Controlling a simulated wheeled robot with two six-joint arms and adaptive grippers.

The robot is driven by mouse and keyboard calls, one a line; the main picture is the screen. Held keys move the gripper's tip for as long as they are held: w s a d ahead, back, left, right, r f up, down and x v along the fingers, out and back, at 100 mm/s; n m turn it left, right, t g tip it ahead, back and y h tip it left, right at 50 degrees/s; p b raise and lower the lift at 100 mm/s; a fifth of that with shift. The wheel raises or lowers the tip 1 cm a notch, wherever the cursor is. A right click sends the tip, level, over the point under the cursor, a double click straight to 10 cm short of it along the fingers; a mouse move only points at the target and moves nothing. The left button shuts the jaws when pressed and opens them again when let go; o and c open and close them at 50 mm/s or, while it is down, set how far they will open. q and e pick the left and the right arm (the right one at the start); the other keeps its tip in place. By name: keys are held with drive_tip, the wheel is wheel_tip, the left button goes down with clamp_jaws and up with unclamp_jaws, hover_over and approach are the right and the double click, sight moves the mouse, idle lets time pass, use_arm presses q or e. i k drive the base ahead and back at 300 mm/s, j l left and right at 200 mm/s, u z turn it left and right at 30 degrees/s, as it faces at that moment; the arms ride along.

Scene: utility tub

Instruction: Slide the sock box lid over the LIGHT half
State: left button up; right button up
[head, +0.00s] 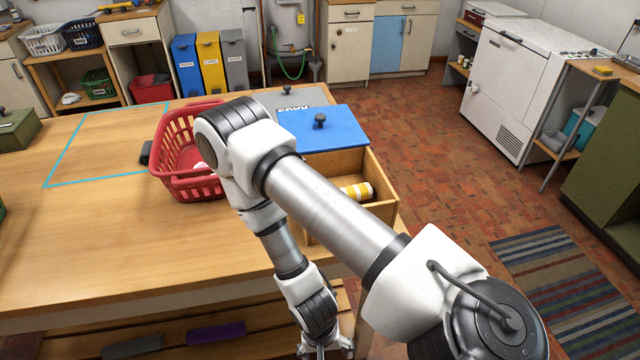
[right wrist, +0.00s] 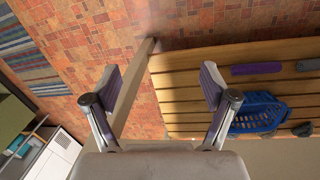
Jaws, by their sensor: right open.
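The wooden sock box (head: 381,211) stands at the right end of the table in the head view. Its blue lid (head: 335,130) with a black knob (head: 320,120) covers the far part. The near part is open and shows a yellow and white striped roll (head: 357,191). My right arm crosses in front of the box and hides its left side. My right gripper (head: 326,351) hangs low at the bottom edge of the head view, in front of the table. In the right wrist view the gripper (right wrist: 160,80) is open and empty. My left gripper is not in view.
A red basket (head: 185,150) stands left of the box. A grey panel (head: 308,97) with partly hidden lettering lies behind the lid. A blue tape outline (head: 88,183) marks bare table at left. The right wrist view shows a slatted shelf (right wrist: 200,75) with a blue basket (right wrist: 258,112).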

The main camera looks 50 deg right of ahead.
sight(317, 129)
drive_tip(key=l+z, duration=0.65)
drive_tip(key=z, duration=0.15)
drive_tip(key=i+l+z, duration=0.2)
drive_tip(key=z, duration=0.2)
drive_tip(key=l, duration=0.1)
